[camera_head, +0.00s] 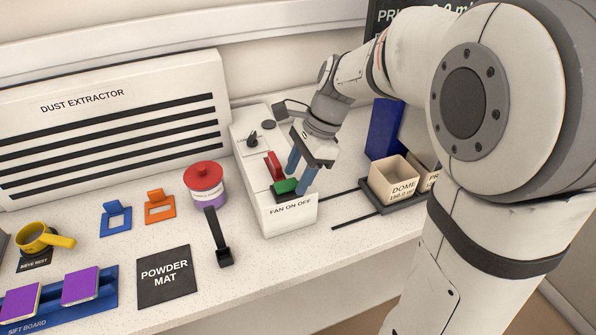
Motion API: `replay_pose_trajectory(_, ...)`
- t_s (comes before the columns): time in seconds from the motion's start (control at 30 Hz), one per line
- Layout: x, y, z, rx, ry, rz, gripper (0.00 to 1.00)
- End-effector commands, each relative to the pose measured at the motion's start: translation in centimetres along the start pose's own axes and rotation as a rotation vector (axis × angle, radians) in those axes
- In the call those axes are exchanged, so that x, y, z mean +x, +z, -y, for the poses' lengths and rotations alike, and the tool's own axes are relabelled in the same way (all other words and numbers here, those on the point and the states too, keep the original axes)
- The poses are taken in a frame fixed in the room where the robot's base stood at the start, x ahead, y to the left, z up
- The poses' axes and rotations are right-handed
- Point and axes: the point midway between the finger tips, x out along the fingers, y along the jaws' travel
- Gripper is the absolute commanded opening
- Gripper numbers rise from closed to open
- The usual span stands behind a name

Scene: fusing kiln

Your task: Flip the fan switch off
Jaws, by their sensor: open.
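A white switch box (247,172) stands on the counter, with a front label reading "FAN ON OFF". A green rocker switch (284,187) sits on its top near the front, just above that label. Behind it is a red switch (274,166), and further back a dark knob (253,140). My gripper (300,184) points down over the box with its two blue fingers apart. One fingertip is close to the green switch; I cannot tell whether it touches. The fingers partly cover the right side of the box top.
A white dust extractor (110,120) stands at the back left. A purple jar with a red lid (204,182) and a black-handled tool (217,238) are left of the box. Right of it, cream molds (394,182) sit on a dark tray. A powder mat (164,276) lies in front.

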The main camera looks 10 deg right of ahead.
Motion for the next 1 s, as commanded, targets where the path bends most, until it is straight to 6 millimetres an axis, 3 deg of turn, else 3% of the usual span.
replay_pose_trajectory(0.17, 0.01, 0.02, -0.01, -0.001, 0.000, 0.000, 0.47)
replay_pose_trajectory(0.7, 0.00, 0.07, -0.01, -0.002, 0.001, 0.000, 0.04)
replay_pose_trajectory(1.0, -0.52, 0.92, -0.09, -0.007, 0.006, -0.131, 0.03)
